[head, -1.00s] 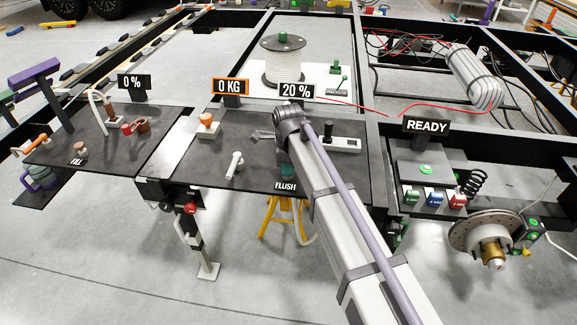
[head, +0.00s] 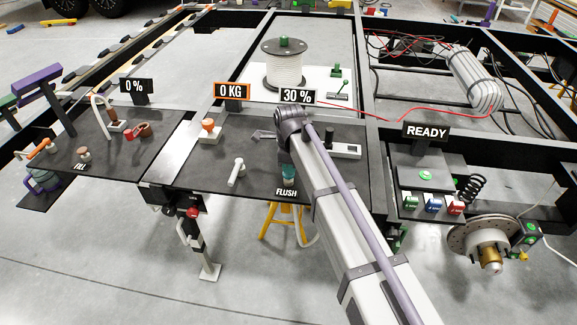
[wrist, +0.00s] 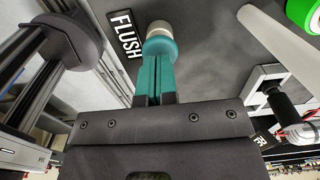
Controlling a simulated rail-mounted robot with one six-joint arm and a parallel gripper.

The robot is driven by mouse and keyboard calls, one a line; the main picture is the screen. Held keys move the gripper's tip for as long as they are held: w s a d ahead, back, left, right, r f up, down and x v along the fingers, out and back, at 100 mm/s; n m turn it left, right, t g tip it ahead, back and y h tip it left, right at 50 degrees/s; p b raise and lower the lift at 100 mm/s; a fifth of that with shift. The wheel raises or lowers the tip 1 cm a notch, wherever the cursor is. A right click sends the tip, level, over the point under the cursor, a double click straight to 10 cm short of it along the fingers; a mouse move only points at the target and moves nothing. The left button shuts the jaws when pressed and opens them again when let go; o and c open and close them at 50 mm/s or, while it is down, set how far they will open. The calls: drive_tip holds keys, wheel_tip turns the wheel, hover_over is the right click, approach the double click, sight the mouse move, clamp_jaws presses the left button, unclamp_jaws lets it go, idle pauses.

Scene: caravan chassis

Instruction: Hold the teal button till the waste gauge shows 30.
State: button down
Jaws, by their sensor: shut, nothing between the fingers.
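In the wrist view the teal button (wrist: 161,46) shows a teal cap on a pale base. My gripper (wrist: 156,62) is shut, with its teal fingers together and nothing between them. The fingertips meet the cap and look to be pressing on it; how far it is pushed in cannot be told. The gauge (head: 297,97) above this panel reads 30 %; no waste label is legible on it.
An orange-topped button (head: 208,127), a white lever (head: 237,171) and a white-framed switch (head: 344,151) share the panel. Other displays read 0 % (head: 134,86), 0 KG (head: 231,91) and READY (head: 426,132). A brake disc (head: 482,239) is at the right.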

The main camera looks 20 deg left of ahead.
wheel_tip(320, 180, up, 12)
drive_tip(key=p, duration=0.9)
drive_tip(key=shift+s+f+p, duration=0.2)
drive_tip(key=shift+s+p, duration=0.05)
drive_tip(key=shift+p, duration=0.05)
drive_tip(key=shift+d, duration=0.1)
